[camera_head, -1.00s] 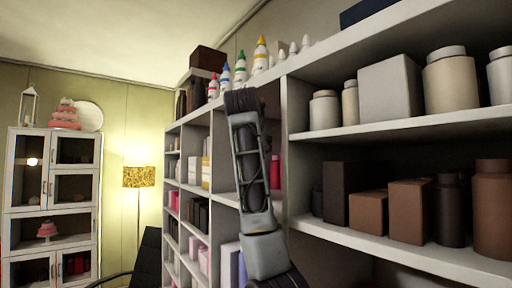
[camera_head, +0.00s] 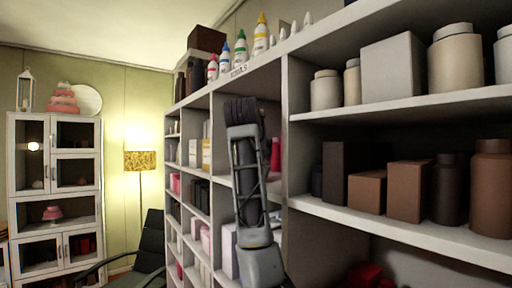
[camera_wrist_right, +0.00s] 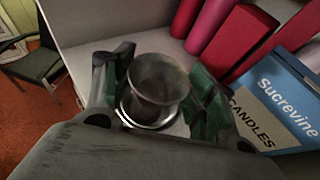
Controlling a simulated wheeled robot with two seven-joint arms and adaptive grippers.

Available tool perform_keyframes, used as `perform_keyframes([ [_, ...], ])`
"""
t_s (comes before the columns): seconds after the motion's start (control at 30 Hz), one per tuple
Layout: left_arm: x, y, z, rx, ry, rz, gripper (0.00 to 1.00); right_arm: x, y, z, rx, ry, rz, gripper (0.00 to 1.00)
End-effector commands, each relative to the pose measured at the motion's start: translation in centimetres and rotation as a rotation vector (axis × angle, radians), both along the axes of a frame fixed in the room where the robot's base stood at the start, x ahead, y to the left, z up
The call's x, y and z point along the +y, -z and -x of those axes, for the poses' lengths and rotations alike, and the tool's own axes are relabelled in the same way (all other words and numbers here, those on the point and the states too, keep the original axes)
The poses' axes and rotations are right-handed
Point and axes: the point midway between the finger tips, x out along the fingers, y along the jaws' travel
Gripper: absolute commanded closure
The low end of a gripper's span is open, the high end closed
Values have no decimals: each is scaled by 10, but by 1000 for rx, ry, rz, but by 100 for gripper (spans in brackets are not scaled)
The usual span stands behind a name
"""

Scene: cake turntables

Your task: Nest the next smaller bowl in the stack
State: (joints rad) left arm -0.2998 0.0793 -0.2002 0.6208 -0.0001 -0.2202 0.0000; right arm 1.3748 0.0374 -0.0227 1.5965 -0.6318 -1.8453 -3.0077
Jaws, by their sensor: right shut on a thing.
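In the right wrist view, a round grey metal bowl (camera_wrist_right: 158,78), deep like a cup, sits between the green-padded fingers of my right gripper (camera_wrist_right: 163,88). The gripper is shut on it. A shiny curved rim shows low on the bowl; I cannot tell if it belongs to a second piece. In the head view, my right gripper (camera_head: 243,112) is raised in front of the shelves, and the bowl cannot be made out there. No bowl stack is seen in either view. My left gripper is not in view.
A tall white shelf unit (camera_head: 400,115) with jars and boxes fills the right side. A blue box marked CANDLES (camera_wrist_right: 275,105) and red and pink items (camera_wrist_right: 240,40) lie right of the gripper. A dark chair (camera_head: 148,245) and white cabinet (camera_head: 105,195) stand at left.

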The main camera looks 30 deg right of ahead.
Motion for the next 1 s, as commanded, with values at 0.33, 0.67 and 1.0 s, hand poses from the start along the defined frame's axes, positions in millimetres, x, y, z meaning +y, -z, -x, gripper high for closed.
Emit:
perform_keyframes([
  [0.33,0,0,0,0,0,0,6,0,6,0,0,0,0,68],
  [0.67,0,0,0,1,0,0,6,0,6,0,1,0,-1,21],
  [1.0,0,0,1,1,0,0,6,0,6,0,1,0,-1,19],
])
